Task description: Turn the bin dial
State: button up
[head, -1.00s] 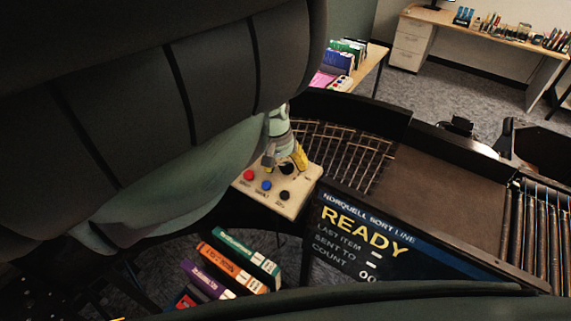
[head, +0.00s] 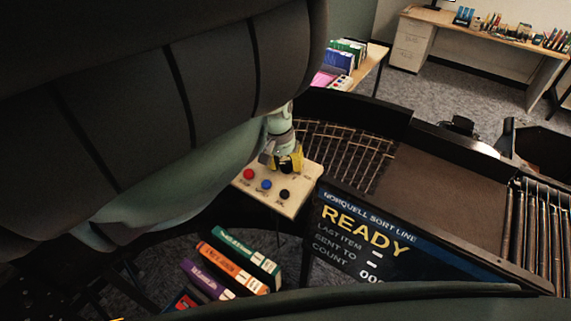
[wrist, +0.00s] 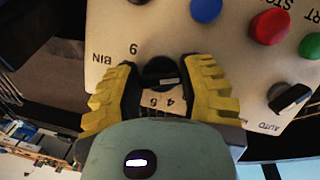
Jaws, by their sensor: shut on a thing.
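The cream control panel (head: 300,207) stands beside the roller line in the head view. In the wrist view the black bin dial (wrist: 160,72) has a light pointer mark, with "BIN" and a 6 printed to its left and 4 and 5 below it. My gripper (wrist: 160,85) has its yellow fingers on both sides of the dial, shut on it. In the head view my gripper (head: 288,161) is at the panel's back edge and mostly hides the dial.
The panel also has a red button (wrist: 270,27), a blue button (wrist: 206,9), a green button (wrist: 311,45) and a second black dial (wrist: 289,97) marked AUTO. The sort line screen (head: 360,240) reads READY. Several books (head: 235,265) stand below the panel.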

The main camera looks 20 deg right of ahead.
jog(key=shift+w+m+t+y+b, duration=0.1)
jog(key=shift+m+t+y+b, duration=0.35)
jog(key=shift+m+b, duration=1.1)
jog(key=shift+m+p, duration=0.55)
jog(key=shift+m, duration=0.1)
jog(key=o, duration=1.2)
